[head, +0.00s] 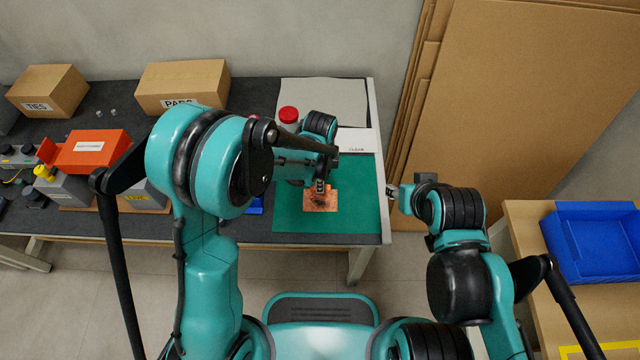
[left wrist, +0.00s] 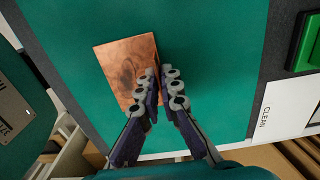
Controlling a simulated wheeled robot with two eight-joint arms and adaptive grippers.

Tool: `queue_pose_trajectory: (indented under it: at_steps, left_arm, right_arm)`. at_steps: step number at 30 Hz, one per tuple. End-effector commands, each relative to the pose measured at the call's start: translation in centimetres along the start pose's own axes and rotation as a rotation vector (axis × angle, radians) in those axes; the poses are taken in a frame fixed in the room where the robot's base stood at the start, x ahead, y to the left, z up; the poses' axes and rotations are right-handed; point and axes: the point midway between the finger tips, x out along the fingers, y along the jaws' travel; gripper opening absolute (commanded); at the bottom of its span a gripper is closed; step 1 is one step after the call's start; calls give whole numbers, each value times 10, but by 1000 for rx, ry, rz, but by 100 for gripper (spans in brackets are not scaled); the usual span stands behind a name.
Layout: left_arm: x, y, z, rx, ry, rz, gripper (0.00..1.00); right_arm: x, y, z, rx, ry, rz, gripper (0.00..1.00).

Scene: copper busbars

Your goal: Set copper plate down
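The copper plate (head: 321,203) is on the green mat (head: 355,205) and looks flat, with a dark patch of reflection on it. In the left wrist view the plate (left wrist: 122,62) shows to the left of the fingers. My left gripper (head: 320,187) points down at the plate. In the left wrist view its fingertips (left wrist: 158,72) are near the plate's right edge, with a narrow gap between them. The left finger covers part of the plate. My right gripper (head: 393,191) is beside the table's right edge, away from the plate; its fingers are too small to read.
A white-bodied container with a red lid (head: 289,115) and a "CLEAN" label card (head: 357,141) are behind the mat. A blue tray (head: 597,245) is on the right table. The mat right of the plate is clear.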

Motion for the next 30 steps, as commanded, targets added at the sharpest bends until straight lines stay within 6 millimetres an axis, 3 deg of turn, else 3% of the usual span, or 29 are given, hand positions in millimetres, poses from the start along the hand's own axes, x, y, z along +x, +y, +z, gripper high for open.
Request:
queue_pose_trajectory:
  at_steps: [2,14,30]
  left_arm:
    - [0,0,0,0,0,0,26]
    - [-6,0,0,0,0,0,26]
    - [-111,0,0,0,0,0,26]
  right_arm:
    - [0,0,0,0,0,0,40]
    - [-5,0,-3,0,0,0,40]
    - [-38,0,-27,0,0,0,40]
